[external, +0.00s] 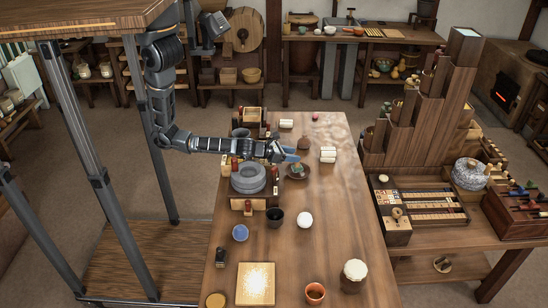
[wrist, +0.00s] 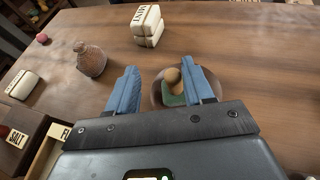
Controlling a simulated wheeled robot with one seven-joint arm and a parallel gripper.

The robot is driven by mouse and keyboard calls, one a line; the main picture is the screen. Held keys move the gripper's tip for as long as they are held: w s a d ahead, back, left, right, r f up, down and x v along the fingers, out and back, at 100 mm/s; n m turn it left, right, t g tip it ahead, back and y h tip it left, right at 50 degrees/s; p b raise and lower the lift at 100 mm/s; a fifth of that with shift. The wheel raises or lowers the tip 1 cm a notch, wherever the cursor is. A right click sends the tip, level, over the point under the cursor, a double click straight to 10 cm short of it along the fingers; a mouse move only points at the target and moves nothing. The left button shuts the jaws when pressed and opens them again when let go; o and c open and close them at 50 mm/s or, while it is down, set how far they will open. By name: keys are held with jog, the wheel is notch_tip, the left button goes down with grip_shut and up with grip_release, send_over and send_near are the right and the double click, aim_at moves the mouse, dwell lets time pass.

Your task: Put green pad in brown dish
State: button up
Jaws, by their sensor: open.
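The brown dish (wrist: 212,82) stands on the table just past my fingers, partly hidden by the right finger; it also shows in the external view (external: 296,178). The green pad (wrist: 174,100) appears to lie in the dish, between my fingers in the picture. A tan rounded thing (wrist: 172,76) is in the dish beside or on the pad; I cannot tell which. My gripper (wrist: 160,66) is open, its two blue fingers apart with nothing held. In the external view my gripper (external: 290,155) is just behind the dish, close above the table.
White labelled blocks (wrist: 147,26) and a brown jar (wrist: 91,60) stand beyond my fingers. A grey round stone quern (external: 248,178) stands left of the dish. A black cup (external: 276,218) and a white ball (external: 305,219) are nearer the camera.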

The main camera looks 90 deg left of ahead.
jog(key=v, duration=0.6)
jog(key=shift+s+r, duration=0.2)
jog(key=shift+s, duration=0.15)
